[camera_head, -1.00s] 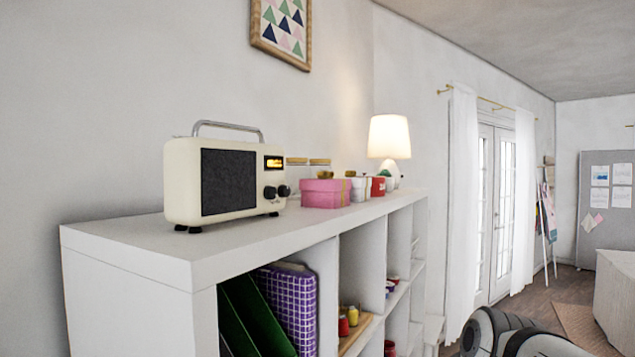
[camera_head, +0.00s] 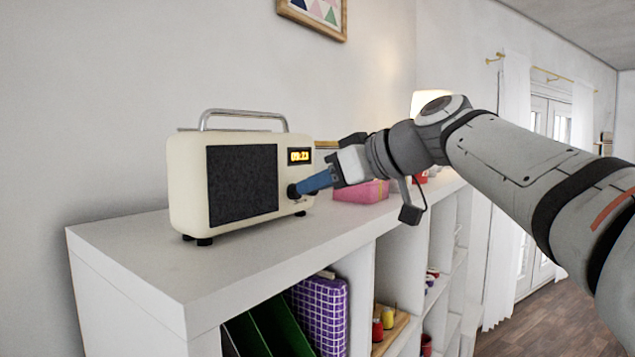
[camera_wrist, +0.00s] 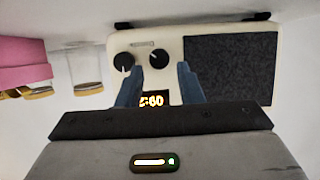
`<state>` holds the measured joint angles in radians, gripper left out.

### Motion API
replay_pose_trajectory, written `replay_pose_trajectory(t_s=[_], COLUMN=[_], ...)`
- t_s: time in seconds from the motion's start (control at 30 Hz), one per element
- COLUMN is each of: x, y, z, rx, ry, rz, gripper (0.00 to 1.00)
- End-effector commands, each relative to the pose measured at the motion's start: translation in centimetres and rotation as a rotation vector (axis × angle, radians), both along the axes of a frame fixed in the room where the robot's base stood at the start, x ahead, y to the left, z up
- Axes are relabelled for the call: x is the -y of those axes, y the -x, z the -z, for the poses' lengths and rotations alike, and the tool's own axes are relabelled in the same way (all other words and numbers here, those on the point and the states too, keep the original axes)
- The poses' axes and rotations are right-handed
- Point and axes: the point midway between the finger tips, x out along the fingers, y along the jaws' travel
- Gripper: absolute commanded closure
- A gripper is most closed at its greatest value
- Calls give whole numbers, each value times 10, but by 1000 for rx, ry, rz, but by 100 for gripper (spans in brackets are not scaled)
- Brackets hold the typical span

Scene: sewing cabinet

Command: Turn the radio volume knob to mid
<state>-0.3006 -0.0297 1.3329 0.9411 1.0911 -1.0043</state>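The cream radio (camera_head: 190,190) stands upright on the white shelf, with a dark speaker grille and a lit orange display (camera_head: 299,156). In the wrist view, which is upside down, the radio (camera_wrist: 172,45) shows two round dark knobs side by side, each with a pale pointer mark. My gripper (camera_head: 304,186) reaches in from the right with its blue fingers at the radio's knob area. In the wrist view the fingers of my gripper (camera_wrist: 158,68) are apart, with one knob (camera_wrist: 156,59) between the tips. The other knob (camera_wrist: 123,61) is outside the left finger. Contact cannot be told, nor which knob is volume.
A pink box (camera_head: 360,192) stands right of the radio, behind my gripper. A lamp (camera_head: 430,100) is partly hidden by my arm. The white shelf's top (camera_head: 215,262) is clear in front of the radio. Folders and a purple checked box (camera_head: 318,315) fill compartments below.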

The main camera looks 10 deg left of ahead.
Motion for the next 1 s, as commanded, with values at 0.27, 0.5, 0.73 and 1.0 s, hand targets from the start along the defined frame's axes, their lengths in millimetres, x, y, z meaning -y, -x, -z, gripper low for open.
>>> replay_pose_trajectory(t_s=[0.27, 0.5, 0.73, 1.0], x=[-25, -26, -26, -21], y=[-11, -12, -12, -14], z=[11, 13, 13, 13], rx=[-1, -1, -1, -2], ry=[1, 1, 1, 1], rz=[1, 4, 4, 10], gripper=[67, 67, 82, 98])
